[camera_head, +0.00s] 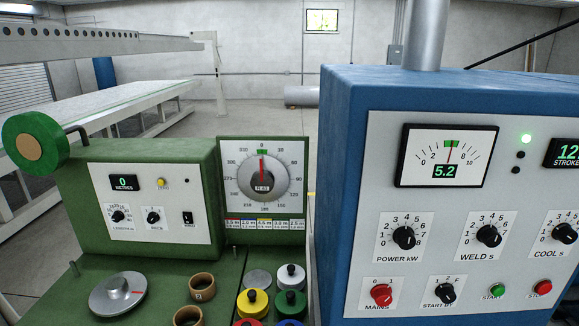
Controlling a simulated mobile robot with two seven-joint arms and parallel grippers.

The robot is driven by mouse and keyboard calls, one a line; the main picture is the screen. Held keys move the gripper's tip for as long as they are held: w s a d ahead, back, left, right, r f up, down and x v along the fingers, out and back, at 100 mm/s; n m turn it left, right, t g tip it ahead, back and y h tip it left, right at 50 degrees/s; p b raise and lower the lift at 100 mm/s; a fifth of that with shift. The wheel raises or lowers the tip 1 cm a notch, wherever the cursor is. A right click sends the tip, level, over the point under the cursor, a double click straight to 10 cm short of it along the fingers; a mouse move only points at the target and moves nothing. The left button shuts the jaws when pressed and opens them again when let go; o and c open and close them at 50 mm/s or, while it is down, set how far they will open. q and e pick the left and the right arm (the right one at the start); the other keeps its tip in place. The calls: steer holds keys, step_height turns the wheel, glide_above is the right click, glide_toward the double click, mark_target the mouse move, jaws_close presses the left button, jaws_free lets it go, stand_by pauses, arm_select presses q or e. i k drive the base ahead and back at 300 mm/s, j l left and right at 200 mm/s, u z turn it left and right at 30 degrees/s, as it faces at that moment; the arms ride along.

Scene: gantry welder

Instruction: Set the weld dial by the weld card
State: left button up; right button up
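The weld dial (489,236) is a black knob labelled WELD s on the white front panel of the blue welder, with a number scale around it. Its pointer is too small to read surely. No card marked as a weld card can be made out. A strip of small coloured labels (264,224) sits under the big round dial on the green machine; its print is too small to read fully. Neither of my grippers is in view.
The blue welder (343,190) also carries a POWER kW knob (404,237), COOL s knob (564,233), red MAINS knob (381,294), START BY knob (445,293), green start button (497,290), red stop button (542,287) and a meter (446,156) reading 5.2. Coloured pots (252,302) stand left.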

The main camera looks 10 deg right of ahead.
mark_target(489, 234)
steer(key=z, duration=1.35)
